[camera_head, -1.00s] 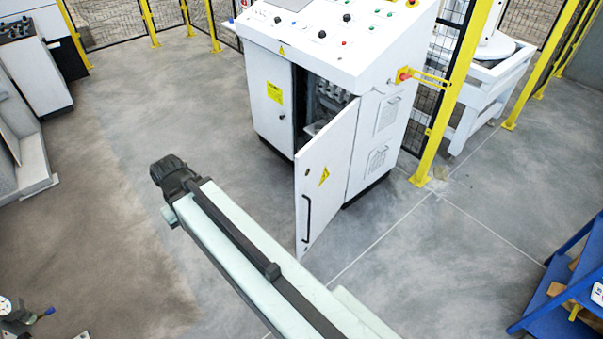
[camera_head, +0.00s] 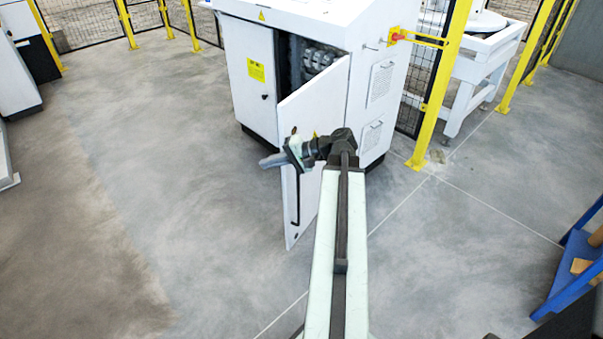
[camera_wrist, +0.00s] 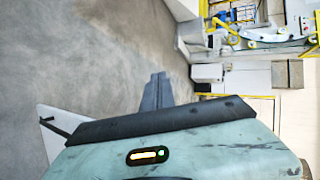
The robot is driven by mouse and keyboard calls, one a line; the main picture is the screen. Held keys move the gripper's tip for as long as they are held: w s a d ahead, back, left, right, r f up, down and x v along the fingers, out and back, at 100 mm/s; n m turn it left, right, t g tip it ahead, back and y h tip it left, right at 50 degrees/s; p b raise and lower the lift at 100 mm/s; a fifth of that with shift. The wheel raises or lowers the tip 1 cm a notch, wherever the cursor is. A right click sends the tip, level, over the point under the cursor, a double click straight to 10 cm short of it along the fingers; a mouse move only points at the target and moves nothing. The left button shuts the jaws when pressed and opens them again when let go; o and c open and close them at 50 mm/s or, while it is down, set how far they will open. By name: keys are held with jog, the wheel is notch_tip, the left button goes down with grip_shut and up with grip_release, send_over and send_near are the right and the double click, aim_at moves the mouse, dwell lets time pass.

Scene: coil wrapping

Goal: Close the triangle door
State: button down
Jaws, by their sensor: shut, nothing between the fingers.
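The triangle door (camera_head: 309,198) is a white panel with a black vertical handle, and it stands open, swung out from the front of the white control cabinet (camera_head: 248,100). Its yellow triangle sign is mostly hidden behind my wrist. My gripper (camera_head: 270,161) is shut and empty, pointing left in front of the door at about mid-height; I cannot tell whether it touches the door. In the wrist view the shut fingers (camera_wrist: 157,91) stick up past my wrist housing, and a white panel with a dark handle, likely the door (camera_wrist: 57,125), shows at lower left.
The cabinet's dark inside with pale parts (camera_head: 318,60) shows behind the door. A yellow fence post (camera_head: 440,90) stands right of the cabinet. A blue rack (camera_head: 575,265) is at the right edge. The floor left of the door is clear.

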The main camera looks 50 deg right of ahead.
jog(key=s+d+m+t+h+b, duration=0.45)
jog(key=s+d+t+b, duration=0.25)
jog(key=s+d, duration=0.8)
jog(key=w, duration=1.5)
jog(key=shift+a+f+y, duration=0.15)
jog(key=shift+a+y, duration=0.25)
jog(key=shift+y, duration=0.05)
jog(key=shift+w, duration=0.1)
